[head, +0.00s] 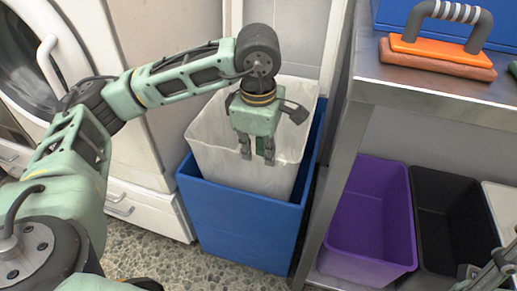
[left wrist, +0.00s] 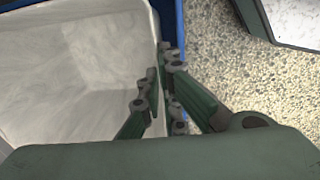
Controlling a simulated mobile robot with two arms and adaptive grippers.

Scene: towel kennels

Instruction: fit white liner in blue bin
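The white liner (head: 215,165) sits partway down in the blue bin (head: 243,222), with its upper part standing well above the bin's rim. My left gripper (head: 257,155) points down at the liner's near rim. In the left wrist view its fingers (left wrist: 161,80) are close together at the edge of the liner (left wrist: 85,75), and appear shut on its wall. A strip of the blue bin (left wrist: 172,18) shows beside that wall. The liner's lower part is hidden inside the bin. Part of my right gripper (head: 490,272) shows at the lower right corner; its fingers are not clear.
A white washing machine (head: 45,60) stands at left. Speckled floor (head: 165,262) is clear in front.

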